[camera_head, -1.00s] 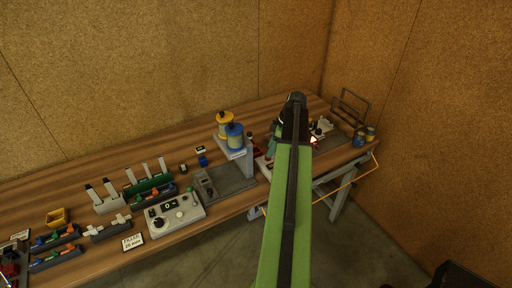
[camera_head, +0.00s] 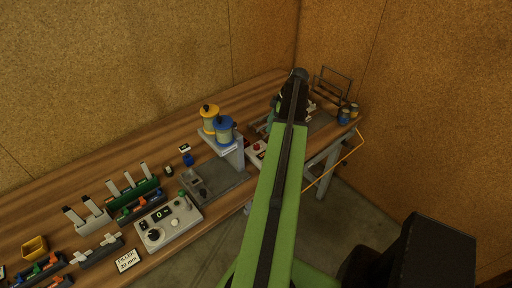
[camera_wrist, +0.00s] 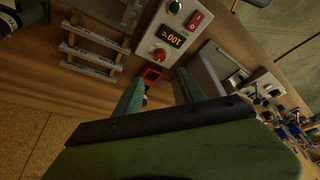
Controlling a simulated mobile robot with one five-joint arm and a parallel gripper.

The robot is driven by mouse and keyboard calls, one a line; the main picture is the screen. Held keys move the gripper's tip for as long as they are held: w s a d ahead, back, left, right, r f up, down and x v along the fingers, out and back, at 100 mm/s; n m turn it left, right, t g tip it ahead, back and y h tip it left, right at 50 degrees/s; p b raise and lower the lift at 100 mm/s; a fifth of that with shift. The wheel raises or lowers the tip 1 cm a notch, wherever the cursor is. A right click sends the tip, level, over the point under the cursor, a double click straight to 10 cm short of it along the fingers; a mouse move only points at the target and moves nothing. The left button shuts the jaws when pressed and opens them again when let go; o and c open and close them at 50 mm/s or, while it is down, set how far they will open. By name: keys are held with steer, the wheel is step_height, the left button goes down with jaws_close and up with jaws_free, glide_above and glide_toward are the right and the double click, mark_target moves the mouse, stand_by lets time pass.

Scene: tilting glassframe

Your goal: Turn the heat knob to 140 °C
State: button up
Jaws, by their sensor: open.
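In the wrist view a light control panel holds a lit orange display (camera_wrist: 173,37), upside down in the picture, that seems to read 100 °C. A second, dark knob with a pale rim (camera_wrist: 175,7) and a red rocker switch (camera_wrist: 196,20) are on the same panel. My gripper (camera_wrist: 160,90) is open and empty, its green fingers apart, pointing toward the panel's red-knob end without touching it. In the head view my arm hides the gripper's tips.
A slatted rack (camera_wrist: 92,50) lies beside the panel, and a small orange-red item (camera_wrist: 151,74) is near the fingers. In the head view, yellow and blue spools (camera_head: 224,130) stand on a grey stand, and a grey control box (camera_head: 170,222) is at the front edge.

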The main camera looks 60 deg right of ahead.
mark_target(257, 145)
steer(key=b+x, duration=0.3)
steer(key=x, duration=0.1)
steer(key=b+x, duration=0.4)
steer(key=x, duration=0.1)
steer(key=b+x, duration=0.4)
steer(key=shift+s+f, duration=0.15)
steer(key=shift+f, duration=0.25)
steer(key=shift+w+a+f+b, duration=0.1)
steer(key=shift+w+f+b, duration=0.2)
steer(key=shift+b, duration=0.2)
steer(key=shift+s+r, duration=0.1)
jaws_close()
